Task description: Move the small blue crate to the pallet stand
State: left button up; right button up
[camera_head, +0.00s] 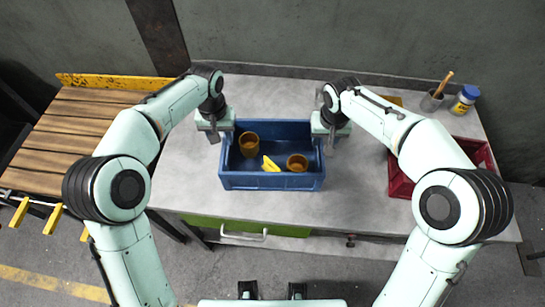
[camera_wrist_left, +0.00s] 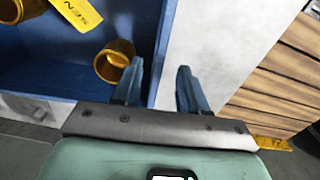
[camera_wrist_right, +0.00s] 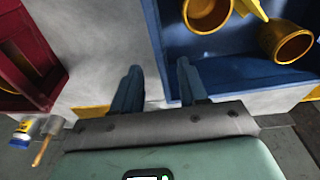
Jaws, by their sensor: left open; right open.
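The small blue crate (camera_head: 272,181) sits on the grey worktop, holding two orange-brown cups (camera_head: 249,145) and a yellow tag (camera_head: 270,164). My left gripper (camera_head: 214,134) is open at the crate's left end. In the left wrist view its fingers (camera_wrist_left: 160,78) are on either side of the crate's end wall. My right gripper (camera_head: 330,138) is open at the right end. In the right wrist view its fingers (camera_wrist_right: 160,76) are on either side of that wall. Contact cannot be told. The slatted wooden pallet stand (camera_head: 70,138) is at the left.
A red crate (camera_head: 400,183) stands on the worktop (camera_head: 355,190) at the right, partly behind my right arm. A cup with a brush (camera_head: 432,101) and a blue-and-yellow jar (camera_head: 465,98) stand at the back right. A yellow rail (camera_head: 110,80) edges the pallet's back.

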aim_at(225, 151)
pick_arm(q)
notch_tip(225, 151, down, 8)
jog(key=shift+f, duration=0.1)
pick_arm(e)
jog(key=f, duration=0.2)
jog(key=w+f, duration=0.1)
jog(key=f, duration=0.5)
jog(key=shift+w, duration=0.15)
pick_arm(q)
grip_shut()
pick_arm(e)
grip_shut()
pick_arm(q)
jog(key=shift+w, duration=0.1)
